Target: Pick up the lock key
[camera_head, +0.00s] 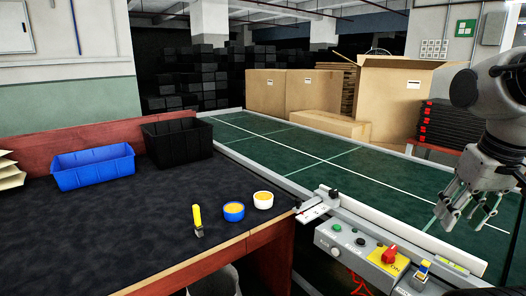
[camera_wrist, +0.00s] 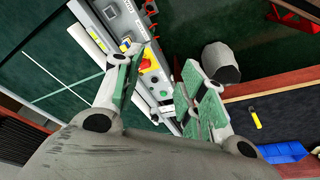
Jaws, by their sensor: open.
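My gripper (camera_head: 466,208) is open and empty at the right of the head view, above the green conveyor. Its spread fingers also show in the wrist view (camera_wrist: 160,72), with the control panel beyond them. I cannot tell for sure which thing is the lock key. A yellow-handled piece with a grey end (camera_head: 197,221) lies on the dark table top, far left of my gripper; it also shows in the wrist view (camera_wrist: 255,118). A small yellow and blue piece (camera_head: 423,269) sits at the right end of the control panel, below my gripper.
The control panel (camera_head: 340,238) carries buttons and a red rotary switch (camera_head: 390,255) on a yellow plate. Cartons (camera_head: 310,92) stand behind the conveyor.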

